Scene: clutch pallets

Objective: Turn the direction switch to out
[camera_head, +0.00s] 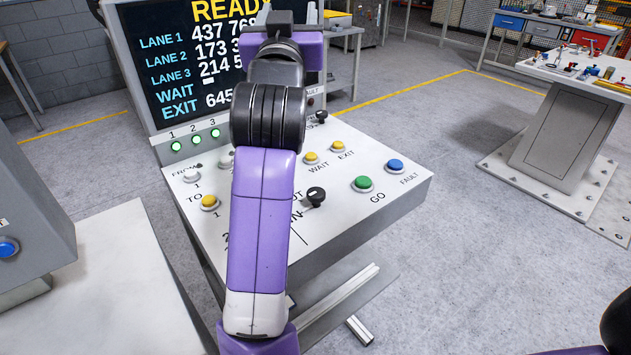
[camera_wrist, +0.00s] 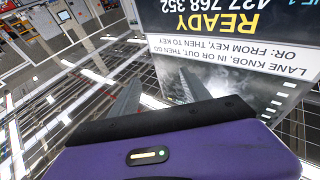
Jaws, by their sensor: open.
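The direction switch (camera_head: 316,196) is a small black knob on the sloping top of the grey-white console (camera_head: 335,235). Partly hidden OUT and IN labels stand to its left. Which label it points at is too small to tell. My purple arm rises across the console's middle in the head view, left of the switch, and hides part of the panel. My gripper's fingers are hidden in the head view. In the wrist view my gripper (camera_wrist: 158,85) is open and empty, its fingers apart, facing the screen area and away from the switch, which is not in that view.
A READY screen (camera_head: 180,75) stands behind the panel; it shows upside down in the wrist view. Yellow buttons (camera_head: 311,158), a green GO button (camera_head: 363,183), a blue FAULT button (camera_head: 395,166) and another black knob (camera_head: 321,117) are on the panel.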

